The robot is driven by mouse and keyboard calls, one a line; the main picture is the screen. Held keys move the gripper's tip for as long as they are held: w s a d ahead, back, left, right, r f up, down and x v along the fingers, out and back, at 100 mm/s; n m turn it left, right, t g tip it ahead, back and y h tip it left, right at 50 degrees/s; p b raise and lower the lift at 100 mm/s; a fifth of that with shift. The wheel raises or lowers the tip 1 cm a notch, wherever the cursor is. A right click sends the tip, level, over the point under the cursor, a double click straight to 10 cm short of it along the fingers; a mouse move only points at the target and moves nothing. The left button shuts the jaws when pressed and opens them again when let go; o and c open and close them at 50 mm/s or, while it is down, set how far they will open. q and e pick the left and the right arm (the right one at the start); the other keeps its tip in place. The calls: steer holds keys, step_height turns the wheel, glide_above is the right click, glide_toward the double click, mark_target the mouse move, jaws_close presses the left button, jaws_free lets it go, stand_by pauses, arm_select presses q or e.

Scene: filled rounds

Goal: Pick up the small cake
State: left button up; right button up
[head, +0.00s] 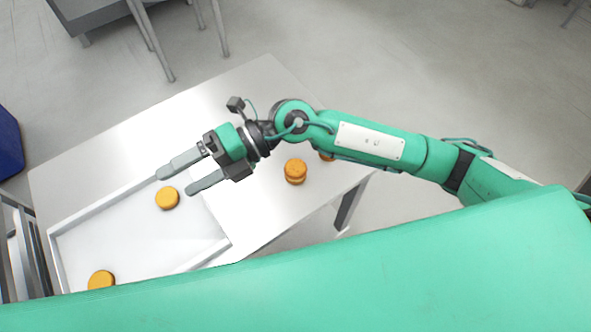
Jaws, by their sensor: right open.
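Several small round orange-brown cakes are in the head view. One cake (167,198) lies in the shallow white tray (140,262), just beyond and below my fingertips. Another cake (101,281) is at the tray's near left, partly cut off by my green body. A stack of cakes (295,170) stands on the table right of the tray, and one more cake (327,156) is mostly hidden by my right arm. My right gripper (174,182) is open and empty, its fingers pointing left over the tray's edge. My left gripper is not in view.
The light grey table (110,155) has clear room behind the tray. A blue bin (9,143) stands at the left edge, with a grey metal frame (20,250) below it. Another grey table (95,12) is at the back left. Open floor lies behind and right.

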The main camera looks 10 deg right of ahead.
steer(key=w+d+f+n+h, duration=0.2)
steer(key=d+f+h, duration=0.25)
steer(key=f, duration=0.25)
steer(key=m+t+h, duration=0.1)
steer(key=t+h, duration=0.3)
steer(key=h, duration=0.7)
glide_toward(295, 167)
steer(key=f+p, duration=0.2)
steer(key=f, duration=0.1)
steer(key=f+p, duration=0.1)
steer(key=f, duration=0.1)
steer(key=shift+s+f, duration=0.15)
steer(key=shift+s, duration=0.1)
step_height(295, 167, down, 5)
steer(key=p, duration=0.3)
steer(key=shift+w, duration=0.15)
steer(key=shift+f, duration=0.35)
steer(key=c, duration=0.8)
